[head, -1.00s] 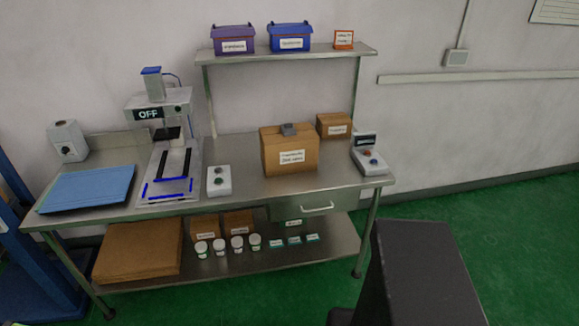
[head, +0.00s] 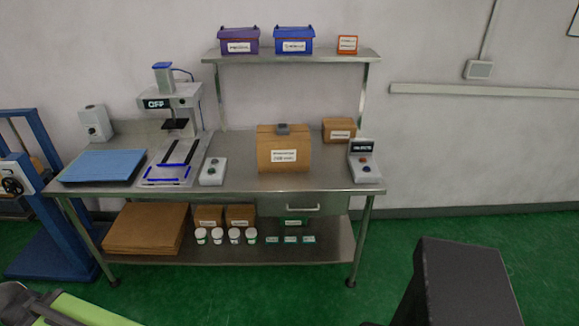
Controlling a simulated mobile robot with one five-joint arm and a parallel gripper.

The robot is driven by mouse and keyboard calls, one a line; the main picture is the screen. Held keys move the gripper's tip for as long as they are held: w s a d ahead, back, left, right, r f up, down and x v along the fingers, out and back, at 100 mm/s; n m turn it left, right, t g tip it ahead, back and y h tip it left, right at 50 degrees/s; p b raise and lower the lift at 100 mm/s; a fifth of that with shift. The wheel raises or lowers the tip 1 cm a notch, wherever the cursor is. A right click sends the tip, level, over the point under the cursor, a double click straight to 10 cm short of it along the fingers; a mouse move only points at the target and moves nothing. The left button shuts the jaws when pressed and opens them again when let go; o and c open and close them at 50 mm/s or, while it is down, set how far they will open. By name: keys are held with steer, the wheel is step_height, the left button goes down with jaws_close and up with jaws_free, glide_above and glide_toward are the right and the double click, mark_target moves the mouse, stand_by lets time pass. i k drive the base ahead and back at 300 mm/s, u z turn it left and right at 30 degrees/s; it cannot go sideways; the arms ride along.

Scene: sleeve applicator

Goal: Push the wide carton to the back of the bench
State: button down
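The wide carton (head: 283,143) is a brown box with a white label on its front. It stands upright right of centre on the steel bench (head: 236,178), with a strip of bare bench top in front of it. A small grey piece (head: 283,129) sits on its top. A smaller brown carton (head: 338,127) stands behind it to the right, near the back of the bench. My gripper does not show in the head view; only a dark part that looks like my own body fills the lower right.
Left of the wide carton are a white control box (head: 212,171), the applicator machine (head: 170,103) reading OFF and a blue pad (head: 103,166). A display unit (head: 364,164) stands at the right end. A shelf (head: 290,57) with bins spans above.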

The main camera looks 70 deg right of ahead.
mark_target(288, 156)
steer(key=z, duration=0.2)
steer(key=i, duration=0.85)
steer(key=u, duration=0.1)
